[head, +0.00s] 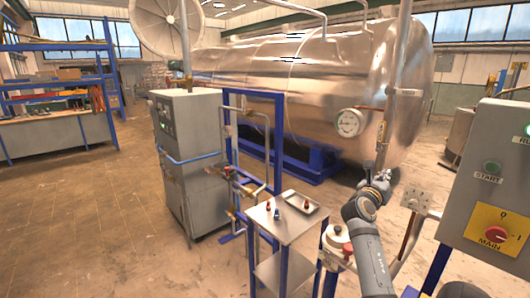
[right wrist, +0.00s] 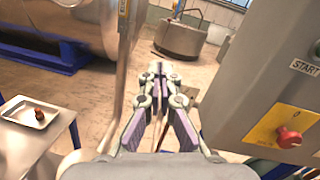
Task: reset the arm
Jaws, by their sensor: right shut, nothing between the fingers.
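My right gripper (head: 380,174) is raised at the right of the head view, in front of the large shiny tank. Its arm comes up from the lower edge. In the right wrist view my right gripper (right wrist: 159,68) has its fingers together with nothing between them. It is close to a vertical metal pipe (head: 394,85); I cannot tell whether they touch. My left gripper is in neither view.
A grey control box (head: 497,180) with a red MAIN knob (head: 494,234) stands right of the arm. A small metal table (head: 284,222) carries a tray (head: 300,203) and small items. The tank (head: 300,85) fills the back. Open floor (head: 80,220) lies at left.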

